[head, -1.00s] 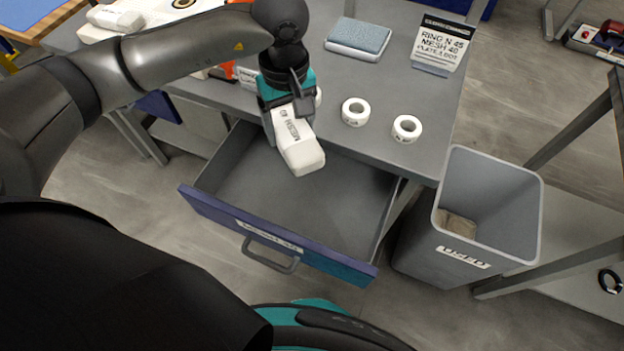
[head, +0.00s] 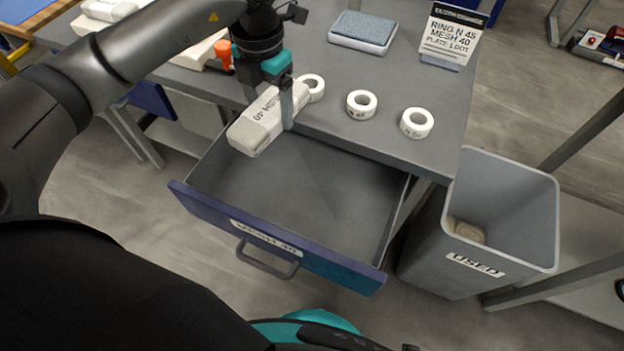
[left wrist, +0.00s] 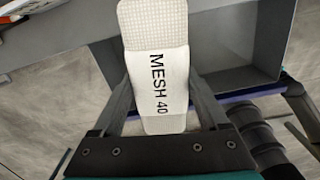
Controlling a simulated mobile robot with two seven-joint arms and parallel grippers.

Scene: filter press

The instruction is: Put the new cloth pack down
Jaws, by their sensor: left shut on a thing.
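The new cloth pack (head: 262,122) is a white folded bundle with a "MESH 40" band. My left gripper (head: 287,106) is shut on it and holds it above the open drawer's back left part, near the bench's front edge. In the left wrist view the pack (left wrist: 157,70) lies between the two fingers of the gripper (left wrist: 165,100), its printed band facing the camera. The open drawer (head: 262,238), labelled MESH 40, looks empty inside. My right gripper is not in view.
Several white tape rolls (head: 361,104) lie along the grey bench's front edge (head: 437,165). A blue-grey pad (head: 363,30) and a sign (head: 451,36) reading "RING N 45 MESH 40" stand farther back. A grey USED bin (head: 478,262) with a cloth inside stands right of the drawer.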

